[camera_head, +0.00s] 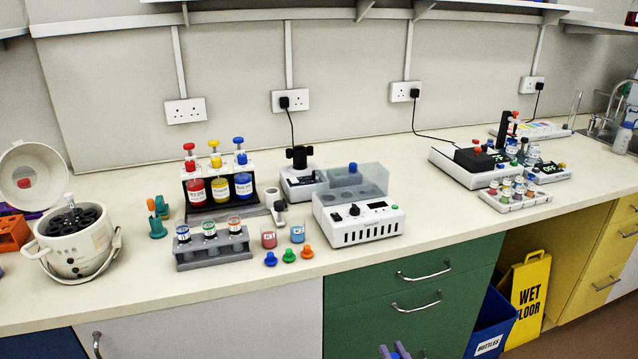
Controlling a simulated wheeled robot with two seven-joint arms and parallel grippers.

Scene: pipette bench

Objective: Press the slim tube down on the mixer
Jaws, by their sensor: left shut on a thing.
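The mixer (301,183) is a small white unit with a black cup on top. It stands at the back of the bench, behind the white block heater, and its cup looks empty. My left gripper (394,352) shows only as purple-grey fingertips at the bottom edge, in front of the green drawers and well below and in front of the mixer. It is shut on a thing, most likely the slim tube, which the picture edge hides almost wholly. My right gripper is not in view.
A white block heater (362,228) with a clear lid stands just in front of the mixer. Left are a grey vial rack (214,254), a black rack of coloured bottles (190,213) and a round centrifuge (80,258).

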